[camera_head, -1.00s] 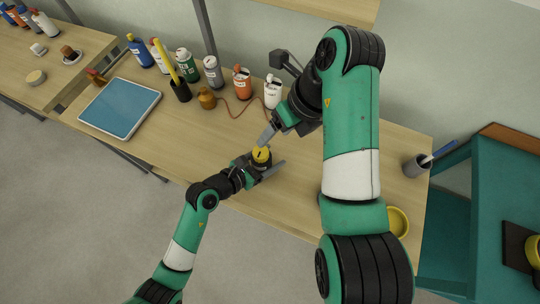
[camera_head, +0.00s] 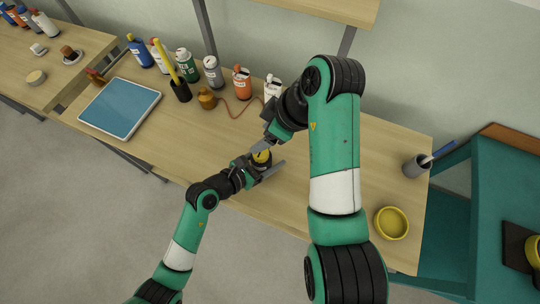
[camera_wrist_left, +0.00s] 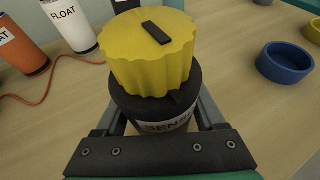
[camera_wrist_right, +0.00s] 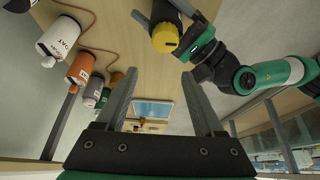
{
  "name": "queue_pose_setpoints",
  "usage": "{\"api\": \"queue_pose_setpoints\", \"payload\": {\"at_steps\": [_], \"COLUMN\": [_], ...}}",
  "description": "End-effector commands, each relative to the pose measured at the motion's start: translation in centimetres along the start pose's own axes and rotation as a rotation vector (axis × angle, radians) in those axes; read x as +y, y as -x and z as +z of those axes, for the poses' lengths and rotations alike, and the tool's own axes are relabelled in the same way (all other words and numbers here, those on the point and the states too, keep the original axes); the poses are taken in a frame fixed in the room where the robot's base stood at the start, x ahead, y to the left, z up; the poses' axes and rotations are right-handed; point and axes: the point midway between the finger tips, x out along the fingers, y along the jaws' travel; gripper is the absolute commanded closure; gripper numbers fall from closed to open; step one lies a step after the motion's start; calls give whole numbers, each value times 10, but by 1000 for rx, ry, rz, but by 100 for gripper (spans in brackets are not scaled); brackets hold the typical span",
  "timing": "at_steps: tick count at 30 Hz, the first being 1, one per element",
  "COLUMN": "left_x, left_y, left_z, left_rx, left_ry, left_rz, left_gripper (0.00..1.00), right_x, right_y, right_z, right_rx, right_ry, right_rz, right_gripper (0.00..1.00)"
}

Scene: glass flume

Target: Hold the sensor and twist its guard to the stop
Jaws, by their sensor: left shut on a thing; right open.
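The sensor has a dark round body with a white label (camera_wrist_left: 168,127) and a yellow ribbed guard (camera_wrist_left: 150,50) with a black bar mark on top. It stands upright at the bench's front in the head view (camera_head: 262,157). My left gripper (camera_wrist_left: 163,112) is shut on the dark body, below the guard. My right gripper (camera_wrist_right: 161,80) is open and empty. In the head view its fingers (camera_head: 262,144) are just behind and above the guard. In the right wrist view the guard (camera_wrist_right: 165,38) lies beyond the fingertips, not between them.
Several bottles, among them an orange one (camera_head: 242,83) and a white FLOAT one (camera_wrist_right: 60,37), line the back. A blue tray (camera_head: 120,108) lies left. A yellow bowl (camera_head: 392,223) and grey cup (camera_head: 415,166) stand right. A blue bowl (camera_wrist_left: 285,62) shows in the left wrist view.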

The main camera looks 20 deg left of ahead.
Motion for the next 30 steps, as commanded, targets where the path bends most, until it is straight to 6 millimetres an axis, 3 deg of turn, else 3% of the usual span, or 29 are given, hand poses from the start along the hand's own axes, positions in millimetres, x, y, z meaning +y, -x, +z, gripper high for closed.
{"api": "queue_pose_setpoints", "payload": {"at_steps": [10, 22, 30], "left_x": [0, 0, 0], "left_y": [0, 0, 0], "left_z": [0, 0, 0], "left_rx": [0, 0, 0], "left_ry": [0, 0, 0], "left_rz": [0, 0, 0], "left_gripper": [93, 93, 93], "right_x": [-5, -5, -5], "right_y": [-17, -63, -71], "right_z": [7, 30, 34], "right_rx": [-8, -9, -7], "right_ry": [2, 4, 5], "right_rz": [-15, -15, -13], "right_gripper": [30, 30, 30]}}
